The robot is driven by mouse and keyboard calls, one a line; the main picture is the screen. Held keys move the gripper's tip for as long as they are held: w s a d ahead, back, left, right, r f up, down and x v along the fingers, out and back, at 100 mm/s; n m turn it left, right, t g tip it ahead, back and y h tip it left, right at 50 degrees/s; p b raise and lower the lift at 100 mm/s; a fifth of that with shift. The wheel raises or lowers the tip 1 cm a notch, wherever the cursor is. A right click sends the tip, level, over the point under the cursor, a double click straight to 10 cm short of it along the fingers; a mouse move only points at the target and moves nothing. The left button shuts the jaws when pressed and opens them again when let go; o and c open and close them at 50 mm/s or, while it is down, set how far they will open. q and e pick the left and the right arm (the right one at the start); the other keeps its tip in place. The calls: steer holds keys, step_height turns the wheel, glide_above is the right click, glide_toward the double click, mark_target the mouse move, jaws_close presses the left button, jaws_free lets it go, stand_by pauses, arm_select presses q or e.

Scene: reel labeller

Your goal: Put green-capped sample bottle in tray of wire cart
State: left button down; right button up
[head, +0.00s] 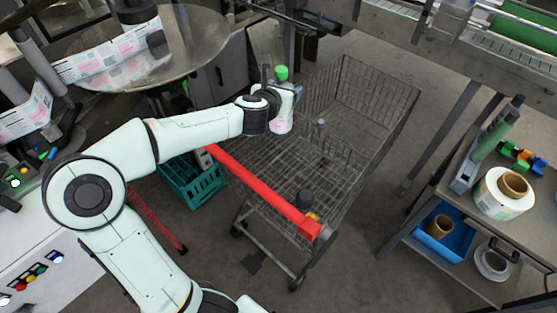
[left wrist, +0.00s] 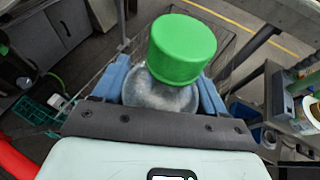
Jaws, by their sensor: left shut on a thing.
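The green-capped sample bottle (head: 281,73) is clear with a bright green cap, which fills the upper middle of the left wrist view (left wrist: 182,48). My left gripper (left wrist: 163,92) is shut on it, with blue fingers on both sides of the body below the cap. In the head view my left gripper (head: 272,96) is partly hidden by its own wrist. The bottle is over the far left side of the wire cart (head: 382,88), a grey wire basket with a red handle bar (head: 260,185). My right gripper is not in view.
A teal crate (head: 193,183) stands on the floor left of the cart. A side table at right holds a label reel (head: 490,199) and blue bin (head: 446,243). A round table (head: 190,60) is upper left.

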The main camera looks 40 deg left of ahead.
arm_select(q)
steer(key=s+a+r+n+g+y+b, duration=0.1)
steer(key=a+r+n+g+y+b, duration=0.15)
steer(key=a+r, duration=0.25)
steer(key=w+a+f+n+g+y+b, duration=0.1)
steer(key=w+f+n+y+b, duration=0.1)
steer(key=f, duration=1.4)
steer(key=w+a+f+n+g+y+b, duration=0.1)
steer(key=w+a+f+n+y+b, duration=0.1)
steer(key=f, duration=1.3)
steer(key=shift+w+f+b, duration=0.4)
steer(key=shift+w+b, duration=0.3)
steer(key=shift+b, duration=0.4)
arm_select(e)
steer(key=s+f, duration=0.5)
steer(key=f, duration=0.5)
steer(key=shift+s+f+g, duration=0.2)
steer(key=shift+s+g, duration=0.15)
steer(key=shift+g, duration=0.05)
arm_select(q)
steer(key=shift+n, duration=0.25)
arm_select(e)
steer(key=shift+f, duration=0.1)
arm_select(q)
steer(key=shift+f, duration=0.15)
steer(key=shift+c, duration=0.3)
jaws_free()
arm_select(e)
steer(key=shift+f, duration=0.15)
